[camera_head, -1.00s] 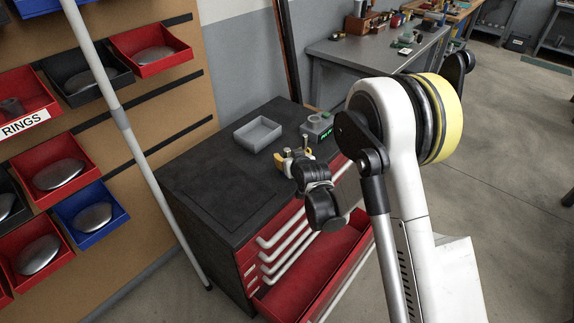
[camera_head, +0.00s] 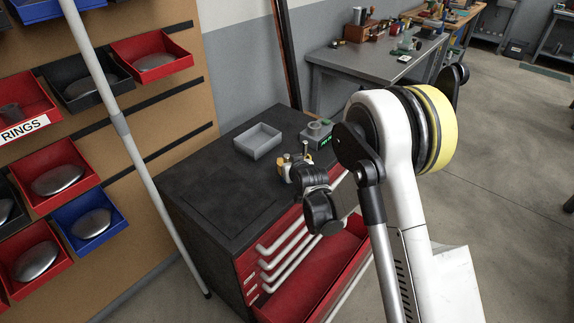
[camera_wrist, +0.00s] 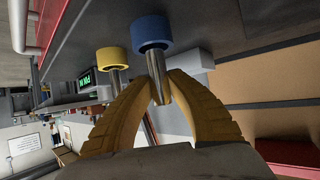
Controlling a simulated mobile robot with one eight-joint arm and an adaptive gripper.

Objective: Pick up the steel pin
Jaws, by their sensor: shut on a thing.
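The steel pin (camera_wrist: 159,77) is a slim silver rod with a blue collar (camera_wrist: 152,31) at its far end. In the wrist view, the yellow fingers of my gripper (camera_wrist: 160,84) are closed around its bare shaft. A second pin (camera_wrist: 117,77) with a yellow collar (camera_wrist: 113,57) is beside it on the left, outside the fingers. In the head view my gripper (camera_head: 287,165) is low over the dark cabinet top, and small pin ends show beside it. I cannot tell whether the held pin is clear of its support.
An empty grey tray (camera_head: 280,146) and a grey device (camera_head: 327,135) with a green display stand on the cabinet top (camera_head: 215,180) close behind my gripper. An open red drawer (camera_head: 315,280) juts out below. The left part of the cabinet top is clear.

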